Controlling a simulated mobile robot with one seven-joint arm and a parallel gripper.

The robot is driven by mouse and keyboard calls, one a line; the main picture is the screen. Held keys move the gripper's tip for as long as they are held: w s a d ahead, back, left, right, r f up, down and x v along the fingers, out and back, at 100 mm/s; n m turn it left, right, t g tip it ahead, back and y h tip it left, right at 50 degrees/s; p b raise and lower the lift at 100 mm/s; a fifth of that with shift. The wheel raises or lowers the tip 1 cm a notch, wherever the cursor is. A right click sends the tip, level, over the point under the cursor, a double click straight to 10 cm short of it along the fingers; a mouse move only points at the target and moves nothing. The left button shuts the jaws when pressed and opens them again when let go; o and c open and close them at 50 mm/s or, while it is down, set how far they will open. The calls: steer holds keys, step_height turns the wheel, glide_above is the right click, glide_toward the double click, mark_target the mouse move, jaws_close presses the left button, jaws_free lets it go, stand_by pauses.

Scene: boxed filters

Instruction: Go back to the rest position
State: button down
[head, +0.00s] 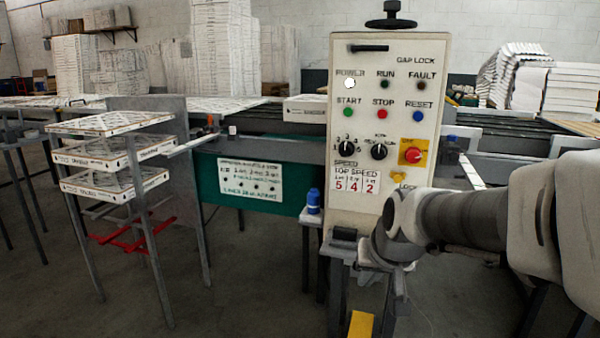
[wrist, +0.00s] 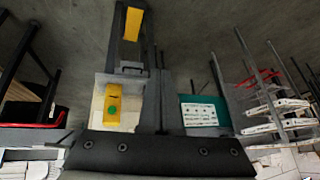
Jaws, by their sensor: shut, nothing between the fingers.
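My arm (head: 470,220) reaches in from the right in the head view, in front of the lower right part of the control box. My gripper (wrist: 156,78) is shut and empty in the wrist view, with dark fingers together over the picture of the stand. In the head view the fingers are hard to make out below the wrist. The cream control box (head: 345,120) stands upright with a lit white power lamp, buttons, two black selectors and a red knob on a yellow plate (head: 413,152). A yellow piece also shows in the wrist view (wrist: 113,105), which looks upside down.
A rack with stacked white framed filters (head: 110,155) stands at the left. A blue bottle (head: 313,201) sits on a small stand left of the box. A conveyor (head: 280,122) runs behind. A yellow piece (head: 361,324) is low in front. Grey floor (head: 250,290) is clear at centre left.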

steer(key=s+d+r+n, duration=0.1)
steer(key=s+d+r, duration=0.1)
steer(key=s, duration=1.6)
step_height(320, 180, up, 26)
steer(key=s+p, duration=0.1)
steer(key=p, duration=2.5)
steer(key=shift+g+h, duration=0.4)
steer(key=shift+a+r, duration=0.1)
